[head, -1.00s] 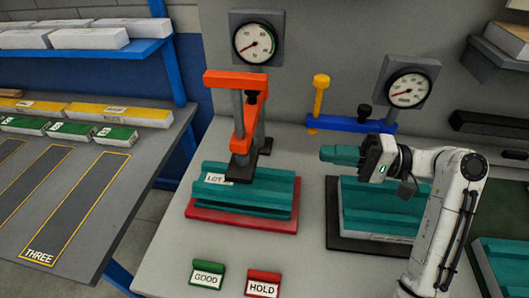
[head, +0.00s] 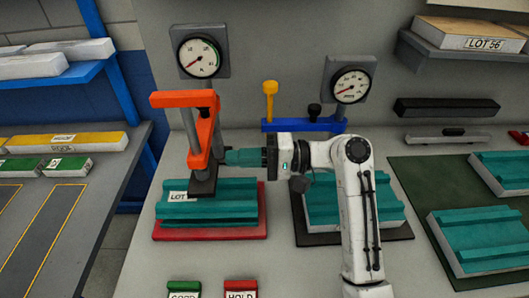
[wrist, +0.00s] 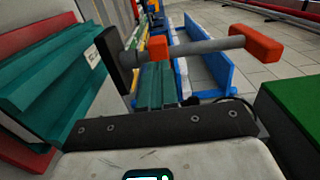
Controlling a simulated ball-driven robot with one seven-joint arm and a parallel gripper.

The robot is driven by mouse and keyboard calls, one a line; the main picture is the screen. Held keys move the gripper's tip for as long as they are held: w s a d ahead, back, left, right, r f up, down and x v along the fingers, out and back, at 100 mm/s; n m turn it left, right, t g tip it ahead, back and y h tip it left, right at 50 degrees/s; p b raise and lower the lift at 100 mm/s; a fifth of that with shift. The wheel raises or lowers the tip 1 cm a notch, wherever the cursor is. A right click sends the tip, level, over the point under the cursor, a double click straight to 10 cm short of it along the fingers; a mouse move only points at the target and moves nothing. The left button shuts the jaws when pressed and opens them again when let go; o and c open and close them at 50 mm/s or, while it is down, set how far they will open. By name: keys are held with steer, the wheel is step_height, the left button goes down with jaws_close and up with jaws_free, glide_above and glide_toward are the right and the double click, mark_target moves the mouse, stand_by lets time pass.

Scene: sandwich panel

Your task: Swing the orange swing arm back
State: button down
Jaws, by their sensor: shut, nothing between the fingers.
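The orange swing arm (head: 204,128) stands on a grey post at the left station. Its black foot (head: 202,187) is over the teal panel (head: 235,207) on the red base. My gripper (head: 232,157) is shut and empty, with teal fingers pointing left, close to the right side of the swing arm's lower part. I cannot tell if they touch. In the wrist view my teal fingers (wrist: 153,88) point toward the grey post, with orange parts of the swing arm (wrist: 258,43) at its right end and behind the fingertips. The black foot (wrist: 112,60) is to their left.
A blue arm (head: 300,125) with a yellow knob stands at the station on the right, behind my arm. Two gauges stand behind the stations. GOOD (head: 184,290) and HOLD (head: 240,290) signs are at the front. More teal panels (head: 485,235) lie at the right.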

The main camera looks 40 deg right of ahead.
mark_target(207, 159)
steer(key=shift+p+x, duration=0.3)
steer(key=shift+x, duration=1.55)
steer(key=shift+a, duration=0.1)
